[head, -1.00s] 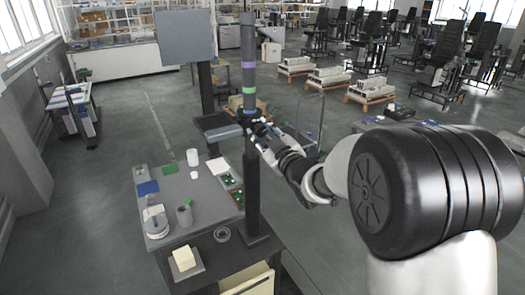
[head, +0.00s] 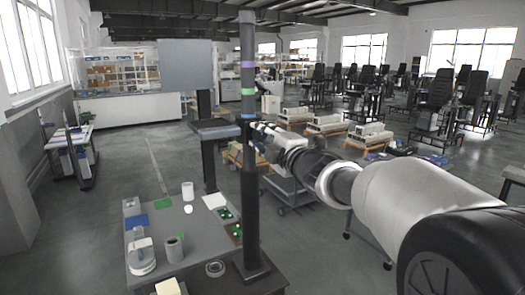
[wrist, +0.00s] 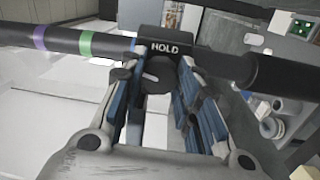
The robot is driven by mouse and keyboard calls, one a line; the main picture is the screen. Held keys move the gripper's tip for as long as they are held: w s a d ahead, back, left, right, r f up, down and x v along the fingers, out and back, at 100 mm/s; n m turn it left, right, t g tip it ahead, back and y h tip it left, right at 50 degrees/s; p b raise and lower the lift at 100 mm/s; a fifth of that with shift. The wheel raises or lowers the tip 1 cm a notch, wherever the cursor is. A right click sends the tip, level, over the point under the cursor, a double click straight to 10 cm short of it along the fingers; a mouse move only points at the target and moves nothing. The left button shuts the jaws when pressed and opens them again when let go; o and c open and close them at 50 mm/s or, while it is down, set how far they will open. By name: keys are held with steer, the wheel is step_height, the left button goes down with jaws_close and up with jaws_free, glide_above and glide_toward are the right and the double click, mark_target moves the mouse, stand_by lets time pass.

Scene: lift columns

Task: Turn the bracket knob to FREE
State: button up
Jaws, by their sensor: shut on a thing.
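A dark upright column (head: 248,180) with purple, green and blue bands stands at the table's edge in the head view. In the wrist view the column (wrist: 65,40) lies across the top left, and a dark bracket (wrist: 165,35) on it shows the word HOLD. The round dark knob (wrist: 158,78) is below that word. My gripper (wrist: 157,90) has its blue-padded fingers on either side of the knob and is shut on it. In the head view my gripper (head: 259,135) is at the column, just below the blue band; the knob is hidden there.
The grey table (head: 150,220) at the column's foot carries a white cup (head: 188,191), a grey mug (head: 174,248), a dark ring (head: 215,268) and green boards. A grey screen (head: 187,65) stands behind, left of the column. A cart (head: 290,190) stands behind my arm.

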steer(key=shift+r+n+b, duration=0.1)
steer(key=shift+n+b, duration=0.9)
steer(key=shift+n, duration=0.4)
steer(key=shift+r, duration=0.1)
steer(key=o, duration=1.1)
steer(key=shift+s+d+f, duration=0.2)
steer(key=shift+s+d, duration=0.05)
steer(key=v, duration=1.1)
steer(key=shift+s+d, duration=0.1)
